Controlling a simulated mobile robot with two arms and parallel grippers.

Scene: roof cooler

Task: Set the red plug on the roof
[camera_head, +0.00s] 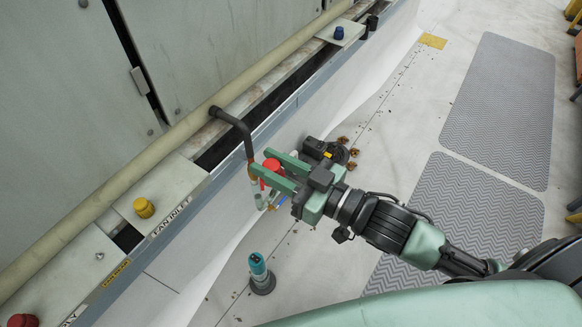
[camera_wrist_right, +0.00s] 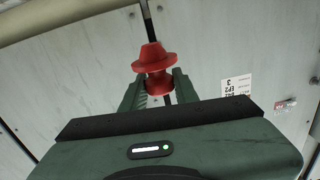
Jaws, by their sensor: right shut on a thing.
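The red plug (camera_head: 271,166) is a flanged, spool-like piece between the green fingers of my right gripper (camera_head: 261,161). The gripper is shut on it and holds it in the air beside the cooler's edge. In the right wrist view the plug (camera_wrist_right: 155,60) sits between the two fingertips, its wide flange above them and a grey cooler panel behind. The pale roof surface (camera_head: 215,297) lies below and to the right of the cooler. Another red knob (camera_head: 22,320) sits on the cooler ledge at the lower left, partly cut off. My left gripper is not in view.
A dark bent pipe (camera_head: 240,125) reaches out close to the right gripper. A yellow plug (camera_head: 144,207) and a blue plug (camera_head: 339,33) sit on the ledge. A teal bottle-like thing (camera_head: 258,266) stands on the roof. Grey mats (camera_head: 500,110) lie at right; brown leaves (camera_head: 343,140) are nearby.

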